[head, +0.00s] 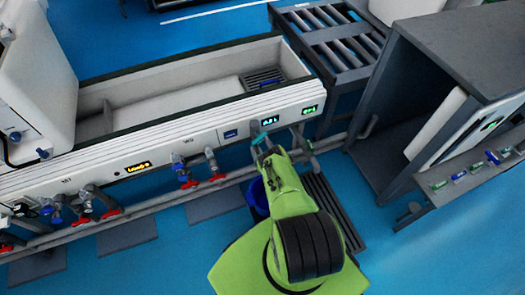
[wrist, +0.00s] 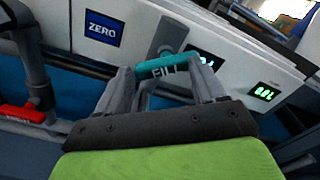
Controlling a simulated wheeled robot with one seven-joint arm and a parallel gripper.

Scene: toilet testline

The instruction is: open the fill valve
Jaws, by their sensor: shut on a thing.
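The fill valve's teal handle (wrist: 158,66), marked FILL, lies almost level in the wrist view, on a grey mount in front of the white bench panel. In the head view the teal handle (head: 258,138) shows just beyond my gripper's tip. My gripper (wrist: 160,78) is shut on this handle, with one grey finger at each end of it. In the head view my gripper (head: 264,148) reaches up to the panel, and my green arm hides part of the area below.
A blue ZERO sign (wrist: 103,29) is left of the handle. A green-digit display (wrist: 264,92) is to its right. Red-handled valves (head: 189,184) and a grey pipe (head: 165,191) run along the bench front. A roller conveyor (head: 325,35) and grey cabinet (head: 440,60) stand at right.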

